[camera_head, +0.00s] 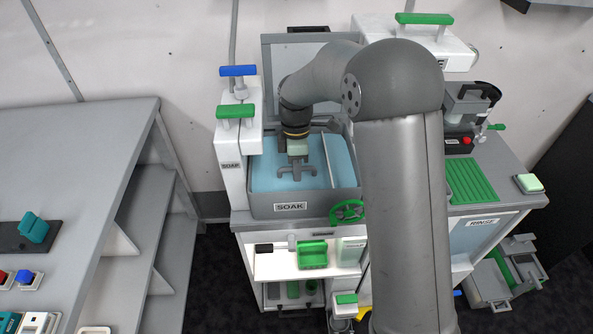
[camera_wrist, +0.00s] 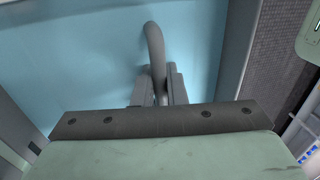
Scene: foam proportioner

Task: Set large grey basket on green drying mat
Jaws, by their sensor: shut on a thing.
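My gripper (camera_head: 297,172) points down into the soak tank, over the blue liquid. In the wrist view my gripper (camera_wrist: 158,90) is shut on a grey curved handle (camera_wrist: 153,42), which rises between the fingers and bends over at the top. The handle looks like part of the large grey basket, but no basket body can be made out in either view. The green drying mat (camera_head: 472,180) is a ribbed rectangle on the counter to the right, beyond my arm, and its visible part is bare.
The soak tank (camera_head: 290,211) has raised grey walls and a light divider (camera_head: 327,160). A green valve wheel (camera_head: 347,211) is at its front. A grey press-like device (camera_head: 468,105) stands behind the mat, and a pale green block (camera_head: 529,183) sits right of it. My arm hides the counter's middle.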

